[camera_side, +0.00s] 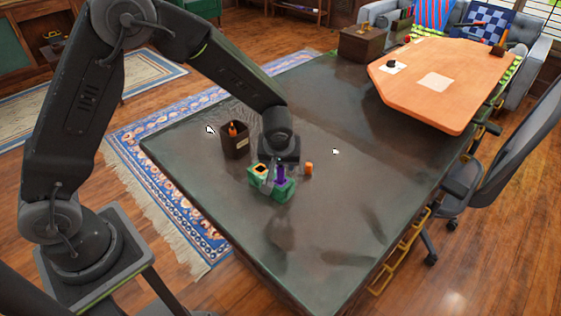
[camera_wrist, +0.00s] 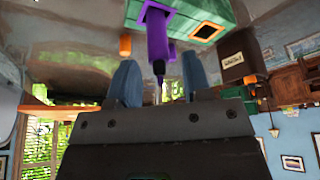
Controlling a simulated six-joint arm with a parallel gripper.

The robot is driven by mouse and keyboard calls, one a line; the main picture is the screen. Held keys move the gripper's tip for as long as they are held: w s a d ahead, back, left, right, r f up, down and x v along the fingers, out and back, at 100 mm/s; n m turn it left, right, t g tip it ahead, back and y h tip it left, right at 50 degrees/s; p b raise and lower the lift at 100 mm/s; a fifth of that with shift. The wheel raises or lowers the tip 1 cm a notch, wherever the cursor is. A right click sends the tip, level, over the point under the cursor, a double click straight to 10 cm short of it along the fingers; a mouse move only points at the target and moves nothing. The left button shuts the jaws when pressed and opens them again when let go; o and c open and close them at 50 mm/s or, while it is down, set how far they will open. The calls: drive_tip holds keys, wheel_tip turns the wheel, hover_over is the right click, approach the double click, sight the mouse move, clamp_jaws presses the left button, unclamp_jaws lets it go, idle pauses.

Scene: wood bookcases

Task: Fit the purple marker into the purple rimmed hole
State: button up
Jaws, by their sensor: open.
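The purple marker (camera_side: 281,174) stands upright at the green block (camera_side: 285,191) on the dark table. In the wrist view the marker (camera_wrist: 157,38) reaches into the purple-rimmed hole (camera_wrist: 154,13) of the green block (camera_wrist: 190,27); how deep it sits is hidden. My gripper (camera_side: 273,177) is over the block, pointing down. In the wrist view my gripper (camera_wrist: 158,65) is open, with one finger on each side of the marker's dark narrow end and gaps showing on both sides. The block's orange-rimmed hole (camera_wrist: 205,30) looks empty.
A small orange cylinder (camera_side: 308,168) stands on the table just right of the block. A dark brown box (camera_side: 235,145) holding an orange item (camera_side: 232,129) stands to the left. The table front (camera_side: 300,245) is clear. A raised wooden board (camera_side: 450,75) lies at the back right.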

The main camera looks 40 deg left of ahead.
drive_tip(key=v, duration=1.2)
drive_tip(key=s+a+r+m+t+h, duration=0.1)
drive_tip(key=s+r+m, duration=0.3)
drive_tip(key=s, duration=0.6)
drive_tip(key=s+a+r+m+t+h, duration=0.1)
drive_tip(key=s+a+r+m+h, duration=0.1)
drive_tip(key=s+a+r+m, duration=0.2)
drive_tip(key=s+r, duration=0.3)
drive_tip(key=s, duration=0.4)
drive_tip(key=shift+a, duration=0.25)
